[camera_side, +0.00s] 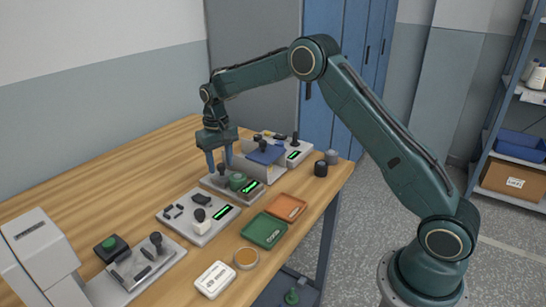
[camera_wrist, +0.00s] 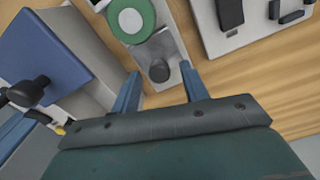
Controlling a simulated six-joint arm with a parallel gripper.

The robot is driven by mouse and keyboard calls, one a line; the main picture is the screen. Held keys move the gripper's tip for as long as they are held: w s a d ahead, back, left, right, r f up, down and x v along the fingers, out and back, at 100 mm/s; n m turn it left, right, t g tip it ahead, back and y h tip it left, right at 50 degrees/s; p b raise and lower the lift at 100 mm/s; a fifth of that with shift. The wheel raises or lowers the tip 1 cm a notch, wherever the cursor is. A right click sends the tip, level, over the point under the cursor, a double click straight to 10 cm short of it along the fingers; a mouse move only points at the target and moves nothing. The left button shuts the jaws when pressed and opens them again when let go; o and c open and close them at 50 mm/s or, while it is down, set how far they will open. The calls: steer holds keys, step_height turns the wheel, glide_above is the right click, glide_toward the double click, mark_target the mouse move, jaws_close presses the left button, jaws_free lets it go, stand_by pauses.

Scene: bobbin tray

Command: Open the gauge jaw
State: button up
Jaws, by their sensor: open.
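My gripper (camera_side: 220,167) is open above a grey gauge station (camera_side: 212,184) on the table. In the wrist view my gripper (camera_wrist: 160,72) has its two blue fingers apart, with a dark round knob (camera_wrist: 159,71) lying between them in the picture. The knob stands on a light grey block (camera_wrist: 160,48), which looks like the gauge jaw. A green bobbin (camera_wrist: 130,18) with a white centre sits beside the block; it also shows in the side view (camera_side: 237,181). I cannot tell whether the fingers touch the knob or how wide the jaw stands.
A blue-topped grey box (camera_wrist: 45,50) stands close on the left in the wrist view. Another station (camera_side: 197,222) with a black knob lies nearer the camera. Green (camera_side: 264,231) and orange (camera_side: 286,207) trays sit along the table edge.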

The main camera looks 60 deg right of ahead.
jaws_close()
steer(key=shift+w, duration=1.25)
jaws_free()
